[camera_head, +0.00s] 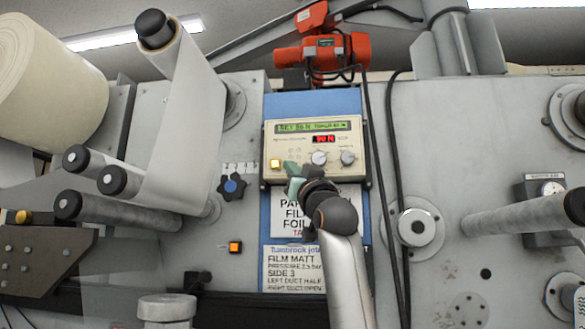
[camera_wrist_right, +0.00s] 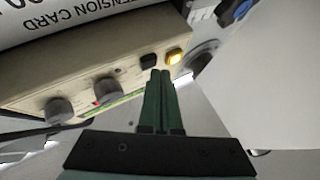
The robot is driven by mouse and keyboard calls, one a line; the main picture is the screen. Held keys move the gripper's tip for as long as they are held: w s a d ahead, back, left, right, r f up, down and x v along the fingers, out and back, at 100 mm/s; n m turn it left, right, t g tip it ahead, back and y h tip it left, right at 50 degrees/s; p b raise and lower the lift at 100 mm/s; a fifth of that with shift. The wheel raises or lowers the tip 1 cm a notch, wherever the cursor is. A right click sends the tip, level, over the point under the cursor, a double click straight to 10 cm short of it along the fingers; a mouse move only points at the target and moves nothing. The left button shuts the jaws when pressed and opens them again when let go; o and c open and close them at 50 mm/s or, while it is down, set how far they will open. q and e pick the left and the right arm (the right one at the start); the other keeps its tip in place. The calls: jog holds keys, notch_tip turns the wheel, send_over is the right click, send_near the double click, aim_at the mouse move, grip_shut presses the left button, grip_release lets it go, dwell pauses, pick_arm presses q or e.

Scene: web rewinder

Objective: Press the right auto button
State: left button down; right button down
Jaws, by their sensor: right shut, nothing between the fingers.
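The beige control panel (camera_head: 358,128) is mounted on the blue plate, with a green display and a red readout. A lit yellow square button (camera_head: 275,163) sits at its lower left; it also shows in the right wrist view (camera_wrist_right: 175,57). Beside it in the wrist view is a black square button (camera_wrist_right: 148,60), hidden by my gripper in the head view. I cannot read a label marking either as the auto button. My right gripper (camera_head: 290,168) is shut and empty in front of the panel. In the wrist view its green fingertips (camera_wrist_right: 160,73) are just below the black button; contact cannot be told.
Two knobs (camera_head: 319,157) (camera_head: 348,158) sit right of the fingers on the panel. White paper cards (camera_head: 293,269) hang below it.

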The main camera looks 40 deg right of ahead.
jog(key=shift+w+d, duration=0.2)
jog(key=shift+d, duration=0.1)
dwell(0.6)
jog(key=shift+s+a, duration=0.1)
jog(key=shift+s+a+b, duration=0.4)
jog(key=shift+s+a, duration=0.05)
jog(key=shift+a, duration=0.1)
jog(key=s+a+b, duration=0.1)
jog(key=s+a, duration=0.1)
jog(key=s+a+b, duration=0.1)
jog(key=a, duration=0.1)
jog(key=shift+s+a+b, duration=0.35)
dwell(0.8)
